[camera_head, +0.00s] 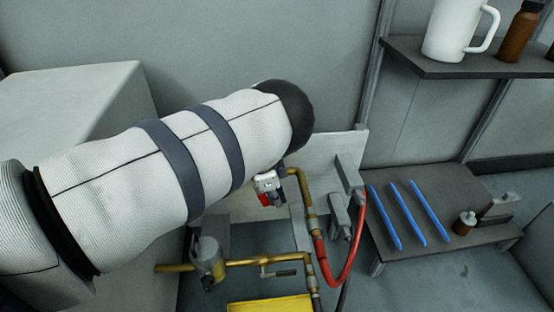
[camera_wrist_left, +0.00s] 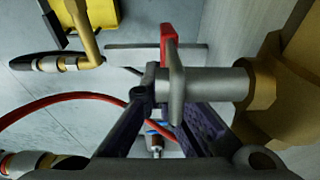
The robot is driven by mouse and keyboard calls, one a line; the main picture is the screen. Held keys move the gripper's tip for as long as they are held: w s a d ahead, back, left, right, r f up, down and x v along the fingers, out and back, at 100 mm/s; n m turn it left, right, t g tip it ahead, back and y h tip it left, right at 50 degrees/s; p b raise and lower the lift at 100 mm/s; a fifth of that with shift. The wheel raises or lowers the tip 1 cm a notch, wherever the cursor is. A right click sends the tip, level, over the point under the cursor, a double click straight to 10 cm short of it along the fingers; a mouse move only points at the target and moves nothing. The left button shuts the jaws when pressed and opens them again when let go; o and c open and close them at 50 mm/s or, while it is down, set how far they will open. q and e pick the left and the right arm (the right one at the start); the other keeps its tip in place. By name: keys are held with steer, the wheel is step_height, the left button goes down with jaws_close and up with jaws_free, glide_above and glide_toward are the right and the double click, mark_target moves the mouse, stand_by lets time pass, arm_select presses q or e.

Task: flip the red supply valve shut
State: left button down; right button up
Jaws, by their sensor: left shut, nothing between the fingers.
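The red supply valve's handle (camera_head: 264,199) shows in the head view as a small red patch below the end of my left arm, beside a grey metal part. In the left wrist view the red handle (camera_wrist_left: 168,42) stands up from a grey valve body (camera_wrist_left: 205,84) joined to a brass fitting (camera_wrist_left: 268,85) on the right. My left gripper (camera_wrist_left: 155,98) is shut and empty. Its dark fingers converge close to the grey valve part; I cannot tell whether they touch it. In the head view my arm hides most of the gripper and valve. My right gripper is not in view.
Brass pipes (camera_head: 240,262) and a red hose (camera_head: 347,262) run below and right of the valve. A yellow block (camera_head: 270,304) is at the bottom. A low table (camera_head: 460,182) holds blue sticks (camera_head: 410,212). A shelf (camera_head: 425,62) bears a white jug (camera_head: 454,30).

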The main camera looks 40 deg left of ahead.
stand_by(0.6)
arm_select(q)
steer(key=v, duration=1.2)
